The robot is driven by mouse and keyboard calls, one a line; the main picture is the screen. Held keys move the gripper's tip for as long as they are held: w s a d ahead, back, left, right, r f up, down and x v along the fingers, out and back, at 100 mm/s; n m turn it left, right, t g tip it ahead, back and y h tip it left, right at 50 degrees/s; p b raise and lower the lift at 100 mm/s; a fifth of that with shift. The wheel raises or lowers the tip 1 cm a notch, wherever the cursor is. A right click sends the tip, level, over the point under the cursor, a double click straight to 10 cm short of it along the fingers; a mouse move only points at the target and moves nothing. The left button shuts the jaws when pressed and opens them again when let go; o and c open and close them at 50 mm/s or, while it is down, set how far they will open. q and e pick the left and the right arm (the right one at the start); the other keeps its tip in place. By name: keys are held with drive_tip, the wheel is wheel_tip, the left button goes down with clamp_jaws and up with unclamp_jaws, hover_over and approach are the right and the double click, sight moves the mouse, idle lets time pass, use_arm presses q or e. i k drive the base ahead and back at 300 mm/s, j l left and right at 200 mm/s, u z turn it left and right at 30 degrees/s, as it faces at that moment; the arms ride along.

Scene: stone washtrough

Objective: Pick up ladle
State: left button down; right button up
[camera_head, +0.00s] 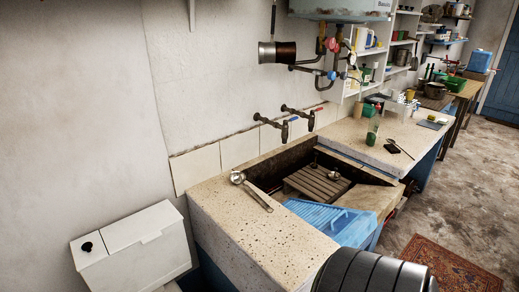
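A metal ladle (251,190) lies on the near left speckled stone top of the washtrough (228,212). Its round bowl is toward the wall, and its handle points toward the front right. Neither of my grippers shows in this view, and nothing is seen touching the ladle.
A blue ridged board (335,219) and a wooden slatted rack (317,184) are in the trough. Taps (272,122) stick out from the wall above. A green glass (372,132) stands on the right slab.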

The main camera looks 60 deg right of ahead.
sight(238, 177)
drive_tip(key=k+l+u, duration=0.1)
drive_tip(key=k+l, duration=0.15)
drive_tip(key=l, duration=0.3)
drive_tip(key=k+l, duration=0.3)
drive_tip(key=l, duration=0.2)
drive_tip(key=k+l+u, duration=0.15)
drive_tip(key=k+l, duration=0.15)
drive_tip(key=l, duration=0.2)
drive_tip(key=k+l+u, duration=0.1)
drive_tip(key=k+l, duration=0.2)
drive_tip(key=l, duration=0.15)
